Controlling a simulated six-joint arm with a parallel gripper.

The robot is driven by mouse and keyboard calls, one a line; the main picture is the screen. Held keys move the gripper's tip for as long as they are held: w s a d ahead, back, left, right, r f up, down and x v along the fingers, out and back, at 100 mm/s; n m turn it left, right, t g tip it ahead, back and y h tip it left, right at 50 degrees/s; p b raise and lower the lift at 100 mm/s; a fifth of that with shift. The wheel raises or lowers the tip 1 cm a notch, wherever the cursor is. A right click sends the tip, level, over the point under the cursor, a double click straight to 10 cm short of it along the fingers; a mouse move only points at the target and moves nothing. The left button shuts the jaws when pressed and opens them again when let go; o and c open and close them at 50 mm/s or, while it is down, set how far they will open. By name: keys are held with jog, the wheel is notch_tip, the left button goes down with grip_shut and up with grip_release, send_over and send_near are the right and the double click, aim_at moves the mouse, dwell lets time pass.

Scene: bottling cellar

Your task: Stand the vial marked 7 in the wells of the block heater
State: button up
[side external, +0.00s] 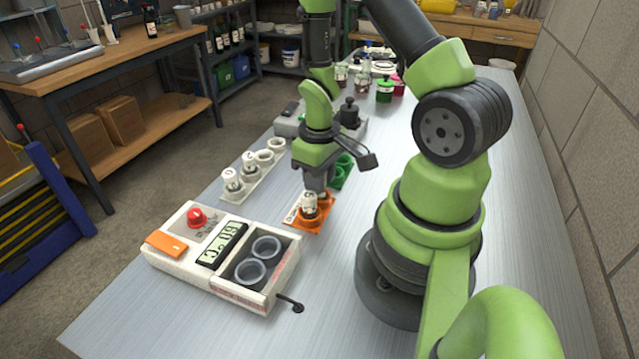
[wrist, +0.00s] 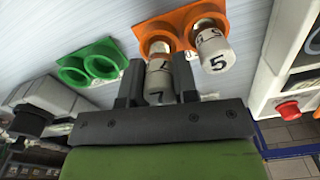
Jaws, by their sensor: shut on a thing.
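The vial marked 7 (wrist: 158,90) is a white-capped vial between the two fingers of my gripper (wrist: 158,72), which is shut on it. Its lower end is at one well of the orange holder (wrist: 180,18); I cannot tell whether it is still in the well or just above it. In the side view my gripper (side external: 318,188) is over the orange holder (side external: 298,222), partly hiding the vial. The block heater (side external: 215,250) is the white box at front left, reading 60°C, with two empty round wells (side external: 266,247). Its edge also shows in the wrist view (wrist: 268,75).
A vial marked 5 (wrist: 213,52) stands in the other orange well, close beside. A green two-well holder (side external: 342,175) is empty behind. A white rack (side external: 262,178) holds two vials at the left.

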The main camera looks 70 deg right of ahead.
notch_tip(320, 180, up, 7)
jog(key=shift+r, duration=0.1)
jog(key=shift+w+a+r, duration=0.1)
jog(key=shift+a+r, duration=0.05)
jog(key=shift+r, duration=0.1)
jog(key=w+a+n, duration=0.3)
jog(key=a+n, duration=0.2)
jog(key=a, duration=0.3)
jog(key=n, duration=0.5)
send_over(264, 237)
jog(key=s+a, duration=0.1)
jog(key=a, duration=0.1)
jog(key=shift+s+d+f, duration=0.1)
jog(key=shift+d+f, duration=0.05)
jog(key=shift+f, duration=1.9)
jog(key=shift+f, duration=0.35)
jog(key=shift+f, duration=0.7)
jog(key=shift+f, duration=0.35)
jog(key=shift+f, duration=0.5)
